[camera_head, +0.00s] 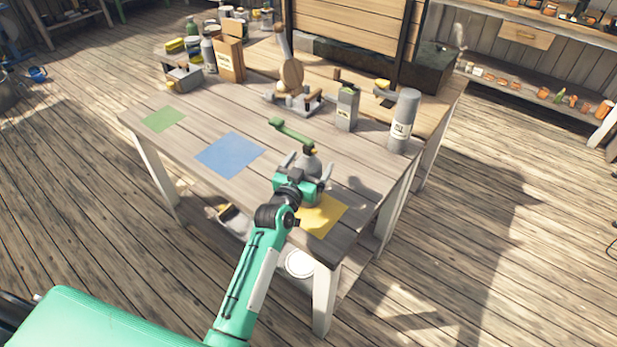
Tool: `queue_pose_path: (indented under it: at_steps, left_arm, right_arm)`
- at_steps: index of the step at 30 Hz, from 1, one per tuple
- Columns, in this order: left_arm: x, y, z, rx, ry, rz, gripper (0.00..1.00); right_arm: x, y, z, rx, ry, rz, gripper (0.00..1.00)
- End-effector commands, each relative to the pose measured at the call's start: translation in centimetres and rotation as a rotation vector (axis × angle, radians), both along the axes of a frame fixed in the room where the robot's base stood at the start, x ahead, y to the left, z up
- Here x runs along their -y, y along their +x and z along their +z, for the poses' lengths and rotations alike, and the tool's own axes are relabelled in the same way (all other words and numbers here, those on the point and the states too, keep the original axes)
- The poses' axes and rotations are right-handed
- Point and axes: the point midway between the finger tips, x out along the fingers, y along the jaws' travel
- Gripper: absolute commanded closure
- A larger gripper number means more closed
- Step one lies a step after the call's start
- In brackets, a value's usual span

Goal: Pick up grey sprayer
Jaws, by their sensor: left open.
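My left gripper (307,163) is open, with one finger on each side of the grey body. Whether the fingers touch it is unclear. The gripper's body hides the sprayer's lower part. My right gripper is not in view.
A green-handled tool (291,132) lies just behind the sprayer. A grey canister (403,122) and a grey box-shaped can (347,108) stand to the right and behind. Blue (230,154), green (164,119) and yellow (322,216) squares mark the tabletop. The left middle is clear.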

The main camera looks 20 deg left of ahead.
Motion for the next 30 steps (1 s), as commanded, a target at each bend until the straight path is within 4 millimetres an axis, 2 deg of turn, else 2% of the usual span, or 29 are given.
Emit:
queue_pose_path:
  at_steps: [5, 6, 18, 30]
  left_arm:
    - [-0.01, 0.01, -0.05, 0.0, 0.0, 0.0, 0.11]
    - [-0.01, 0.01, -0.05, 0.0, -0.001, 0.0, 0.15]
    - [-0.01, -0.02, -0.06, -0.001, -0.001, 0.0, 0.93]
    - [0.0, 0.03, 0.86, 0.005, -0.002, 0.0, 0.95]
  right_arm:
    - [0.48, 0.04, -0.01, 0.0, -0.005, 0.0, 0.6]
    - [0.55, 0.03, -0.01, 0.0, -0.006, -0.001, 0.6]
    - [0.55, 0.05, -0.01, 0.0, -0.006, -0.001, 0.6]
    - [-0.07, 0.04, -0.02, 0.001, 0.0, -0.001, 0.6]
